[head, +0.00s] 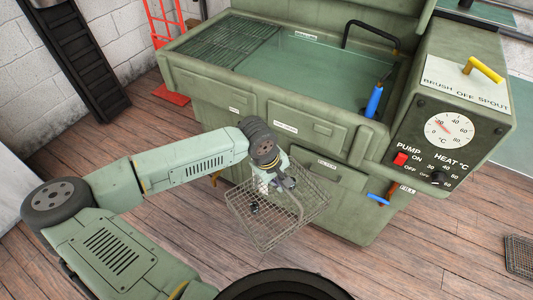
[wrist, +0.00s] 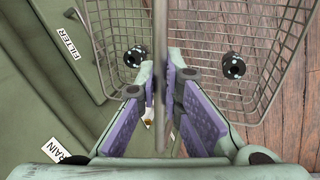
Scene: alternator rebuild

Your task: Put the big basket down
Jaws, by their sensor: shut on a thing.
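The big basket (head: 308,208) is a wire mesh basket with a tall handle. It hangs from my gripper (head: 277,182) in front of the green washing machine, above the wooden floor. In the wrist view my gripper (wrist: 172,100) is shut on the basket's handle (wrist: 160,60), which runs between the purple pads. The basket's mesh (wrist: 205,15) spreads beyond the fingers. Two small dark round parts, a left one (wrist: 135,56) and a right one (wrist: 232,67), show within the basket's outline. My arm hides part of the basket in the head view.
The green washer (head: 335,145) has an open tank of liquid (head: 320,68) with a wire rack (head: 225,40) at its left. A control box (head: 450,120) stands at right. A smaller mesh basket (head: 520,255) lies on the floor at far right. The floor (head: 410,255) between is clear.

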